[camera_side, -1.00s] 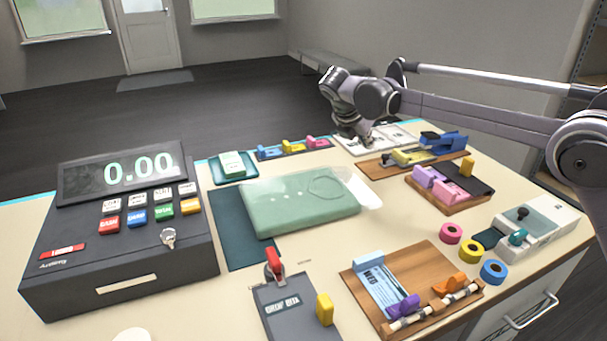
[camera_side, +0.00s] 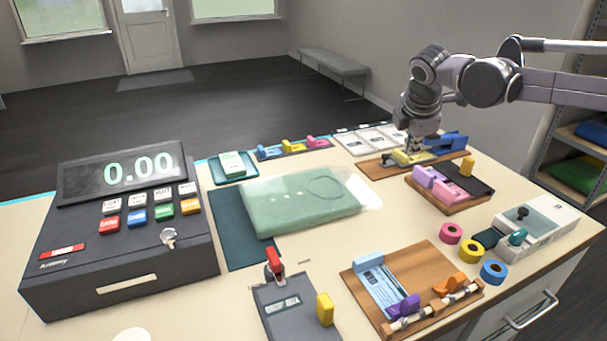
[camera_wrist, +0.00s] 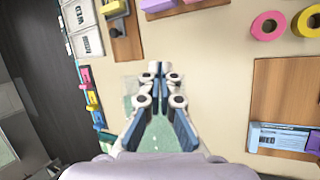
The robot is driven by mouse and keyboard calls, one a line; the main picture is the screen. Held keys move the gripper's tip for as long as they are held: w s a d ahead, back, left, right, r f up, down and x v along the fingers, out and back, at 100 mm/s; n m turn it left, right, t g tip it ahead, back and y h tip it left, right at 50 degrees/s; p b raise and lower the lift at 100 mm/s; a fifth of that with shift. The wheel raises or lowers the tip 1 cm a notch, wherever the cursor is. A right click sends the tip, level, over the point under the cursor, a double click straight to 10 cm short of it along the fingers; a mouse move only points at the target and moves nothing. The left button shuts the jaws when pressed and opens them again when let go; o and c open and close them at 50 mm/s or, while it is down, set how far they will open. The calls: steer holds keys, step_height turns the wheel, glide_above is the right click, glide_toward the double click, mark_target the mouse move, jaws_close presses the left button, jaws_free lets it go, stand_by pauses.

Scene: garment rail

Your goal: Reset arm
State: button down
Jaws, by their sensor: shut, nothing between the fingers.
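My gripper (camera_side: 412,146) is at the back right of the counter in the side view, pointing down over the wooden board with the yellow and blue pieces. In the wrist view my gripper (camera_wrist: 160,78) shows its fingertips together with nothing between them. The counter surface and part of the green folded garment (camera_wrist: 157,142) show behind it there. The same garment (camera_side: 300,202) lies in a clear bag at the middle of the counter in the side view, apart from my gripper.
A cash register (camera_side: 115,250) stands at the left. A wooden board with a card (camera_side: 382,290) lies at the front, with tape rolls (camera_side: 471,251) to its right. A board with pink blocks (camera_side: 452,190) and white trays (camera_side: 370,140) are near my arm. The air above the counter's middle is free.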

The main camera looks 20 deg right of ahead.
steer(key=s+f+m+t+y, duration=0.1)
steer(key=s+f+m, duration=0.2)
steer(key=s+m, duration=0.2)
steer(key=s+f+m+t+y, duration=0.1)
steer(key=s+f+m, duration=0.2)
steer(key=s, duration=0.6)
steer(key=s+f+m+y, duration=0.2)
steer(key=s+f+m, duration=0.1)
steer(key=s+m, duration=0.4)
steer(key=shift+s+d+t, duration=0.2)
steer(key=shift+s+t, duration=0.2)
steer(key=shift+s, duration=0.2)
